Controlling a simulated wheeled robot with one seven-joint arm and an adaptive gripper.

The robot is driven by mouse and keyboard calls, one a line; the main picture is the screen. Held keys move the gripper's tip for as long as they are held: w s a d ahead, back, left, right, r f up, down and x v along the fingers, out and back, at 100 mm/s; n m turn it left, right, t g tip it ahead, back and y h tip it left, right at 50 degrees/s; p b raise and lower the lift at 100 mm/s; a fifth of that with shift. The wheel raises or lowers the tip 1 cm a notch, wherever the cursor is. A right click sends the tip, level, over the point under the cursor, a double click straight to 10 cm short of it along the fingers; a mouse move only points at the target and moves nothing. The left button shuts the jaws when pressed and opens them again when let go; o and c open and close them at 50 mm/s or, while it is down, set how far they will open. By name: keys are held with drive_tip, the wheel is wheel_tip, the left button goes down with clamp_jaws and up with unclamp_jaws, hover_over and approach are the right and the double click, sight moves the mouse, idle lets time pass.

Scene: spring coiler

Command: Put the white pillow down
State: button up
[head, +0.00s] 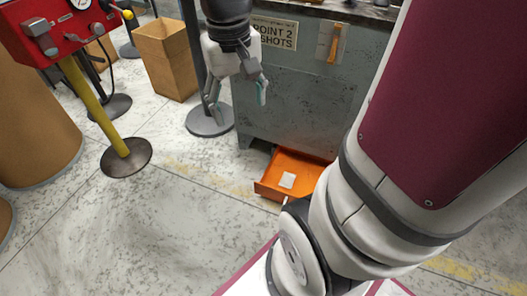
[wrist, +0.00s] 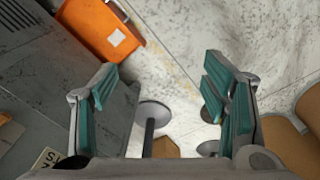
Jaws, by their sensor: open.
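A small white pillow (head: 287,180) lies flat inside an orange tray (head: 270,191) on the floor at the foot of the grey machine. In the wrist view the pillow (wrist: 117,38) shows as a white patch in the orange tray (wrist: 88,20) at the top left. My gripper (head: 238,98) is above and behind the tray, in front of the machine and apart from the pillow. In the wrist view its fingers (wrist: 163,98) are spread wide with nothing between them.
The grey machine (head: 295,100) stands right behind the tray. A post with a round base (head: 209,122) is left of it. A cardboard box (head: 166,58), a yellow post (head: 95,105) and a brown drum (head: 30,125) stand at left. The floor in front is clear.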

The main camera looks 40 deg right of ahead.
drive_tip(key=s+a+r+n, duration=0.1)
drive_tip(key=s+a, duration=0.3)
drive_tip(key=s, duration=0.5)
drive_tip(key=s+a+r+n, duration=0.2)
drive_tip(key=s+a+r, duration=0.1)
drive_tip(key=s, duration=0.6)
drive_tip(key=shift+a+y, duration=0.3)
drive_tip(key=shift+a, duration=0.5)
wheel_tip(320, 180, up, 36)
drive_tip(key=t+p, duration=0.4)
drive_tip(key=p, duration=3)
drive_tip(key=shift+d, duration=0.2)
